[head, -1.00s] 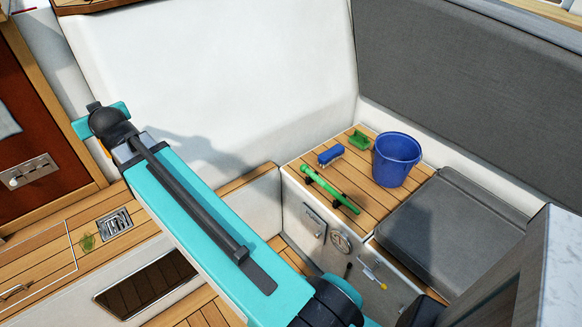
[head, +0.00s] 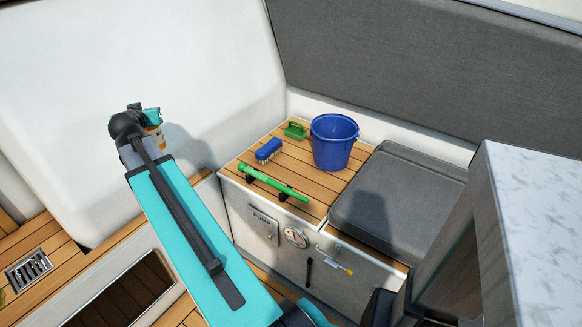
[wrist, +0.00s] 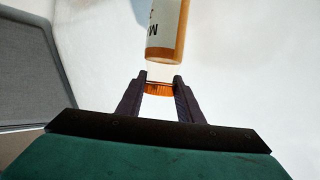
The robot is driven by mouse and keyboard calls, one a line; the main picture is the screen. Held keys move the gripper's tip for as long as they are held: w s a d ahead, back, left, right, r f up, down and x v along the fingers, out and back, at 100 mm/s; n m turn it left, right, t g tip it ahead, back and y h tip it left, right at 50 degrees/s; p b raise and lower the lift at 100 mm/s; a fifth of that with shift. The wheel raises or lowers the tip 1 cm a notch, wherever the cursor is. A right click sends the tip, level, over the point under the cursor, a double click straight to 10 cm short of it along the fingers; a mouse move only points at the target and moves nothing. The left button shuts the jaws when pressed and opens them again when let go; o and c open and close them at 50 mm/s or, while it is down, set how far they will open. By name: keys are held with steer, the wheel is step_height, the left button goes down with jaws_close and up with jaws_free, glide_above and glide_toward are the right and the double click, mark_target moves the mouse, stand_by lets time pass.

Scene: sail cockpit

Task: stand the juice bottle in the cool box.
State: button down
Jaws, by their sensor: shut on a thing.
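The juice bottle (wrist: 165,35) shows in the wrist view, with a white label bearing dark letters and orange at its lower part. My gripper (wrist: 161,84) is shut on it, with an orange part of the bottle between the fingertips. In the head view a small part of the bottle (head: 154,131) shows beside my gripper (head: 148,115), held up in front of the white wall. The rest of it is hidden by my wrist. I make out no cool box in either view.
A blue bucket (head: 333,142), blue brush (head: 269,150), green-handled item (head: 296,130) and green tube (head: 272,182) sit on the slatted locker top (head: 300,178). A grey cushion (head: 395,200) lies to their right. A marbled counter (head: 540,220) stands at the right edge.

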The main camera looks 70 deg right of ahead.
steer(key=s+d+f+m+g+h+b, duration=0.1)
steer(key=s+d+f+m+g+b, duration=0.25)
steer(key=s+d, duration=0.65)
steer(key=s+d+f+m+g+h+b, duration=0.25)
steer(key=s+d+f+g+b, duration=0.2)
steer(key=s+d, duration=0.55)
steer(key=s+d+f+m+g+b, duration=0.1)
steer(key=s+d+m+g+b, duration=0.1)
steer(key=s+d, duration=0.2)
steer(key=s+d+f+m+g+y+b, duration=0.1)
steer(key=s+d+f+m+g+b, duration=0.1)
steer(key=s, duration=0.8)
steer(key=s+d+f+m+g+y+b, duration=0.1)
steer(key=s+d+f+m+b, duration=0.1)
steer(key=s+d, duration=0.3)
steer(key=shift+s+d+f+g+b, duration=0.35)
steer(key=shift+s+b, duration=0.3)
steer(key=shift+s, duration=0.45)
step_height(320, 180, down, 6)
steer(key=b, duration=0.1)
steer(key=shift+f, duration=0.1)
steer(key=shift+f+b, duration=0.55)
steer(key=shift+f, duration=1.5)
